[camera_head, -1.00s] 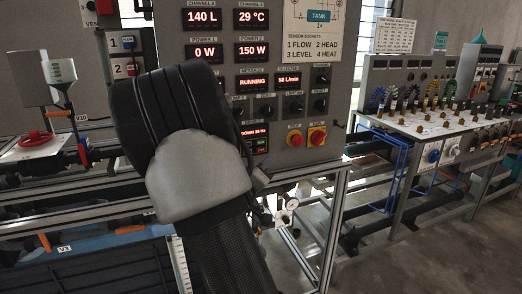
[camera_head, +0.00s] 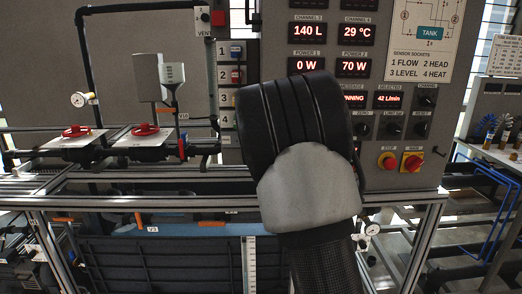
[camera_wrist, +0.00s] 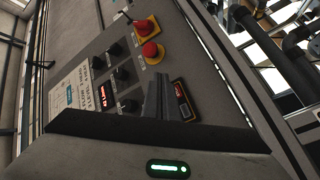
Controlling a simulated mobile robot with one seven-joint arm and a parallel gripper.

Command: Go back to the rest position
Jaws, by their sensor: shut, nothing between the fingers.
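My gripper (camera_wrist: 165,92) shows in the wrist view as dark fingers pressed together, with nothing held. Its housing with a green light spans the bottom of that view. The grey control panel (camera_wrist: 100,75) lies behind the fingers, seen tilted. In the head view my arm stands in front of the same panel (camera_head: 435,165) and covers part of its lower left. The gripper itself is hidden there. The displays read 140 L, 29 °C, 0 W, 70 W and 42 L/min. A red stop button (camera_head: 388,161) and a red-and-yellow main switch (camera_head: 412,162) sit at lower right.
A metal frame rail (camera_head: 120,202) runs across below the panel. Two red-handled valves (camera_head: 76,131) and a pressure gauge (camera_head: 79,99) are at left. Numbered sockets (camera_head: 236,75) stand beside the panel. Blue tubes (camera_head: 488,178) and another bench are at right.

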